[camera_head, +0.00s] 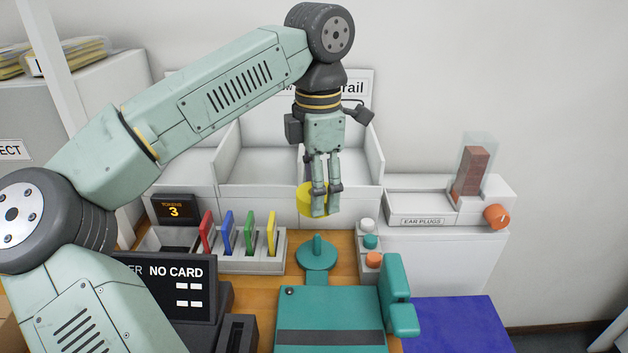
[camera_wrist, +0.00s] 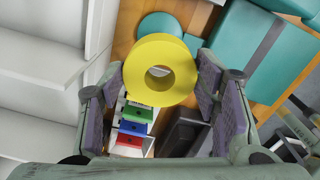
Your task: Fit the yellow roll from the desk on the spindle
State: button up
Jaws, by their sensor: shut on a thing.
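The yellow roll (camera_wrist: 160,70) is a thick ring with a round hole, held between the two finger pads of my gripper (camera_wrist: 160,85) in the wrist view. In the head view my gripper (camera_head: 325,208) points down, and the roll (camera_head: 306,198) shows partly behind its fingers, raised above the desk. The spindle (camera_head: 317,247) is a short teal post on a round teal base, standing on the wooden desk below and in front of the roll. In the wrist view the teal base (camera_wrist: 160,25) shows just past the roll, which is apart from it.
A teal machine (camera_head: 330,305) adjoins the spindle base. A rack (camera_head: 278,262) with red, blue, green and yellow cards stands left. Capped buttons (camera_head: 370,241) stand right of the spindle, near an ear plug dispenser (camera_head: 422,205). White bins (camera_head: 262,160) stand behind. A dark "NO CARD" display (camera_head: 175,285) is at front left.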

jog(key=b, duration=0.4)
send_over(318, 235)
jog(key=shift+a+f, duration=0.1)
jog(key=shift+f, duration=2.6)
jog(key=shift+f+b, duration=1.9)
jog(key=shift+f, duration=1)
jog(key=o, duration=1.2)
jog(key=shift+r, duration=0.1)
jog(key=shift+r+p, duration=3.45)
jog(key=shift+r, duration=1)
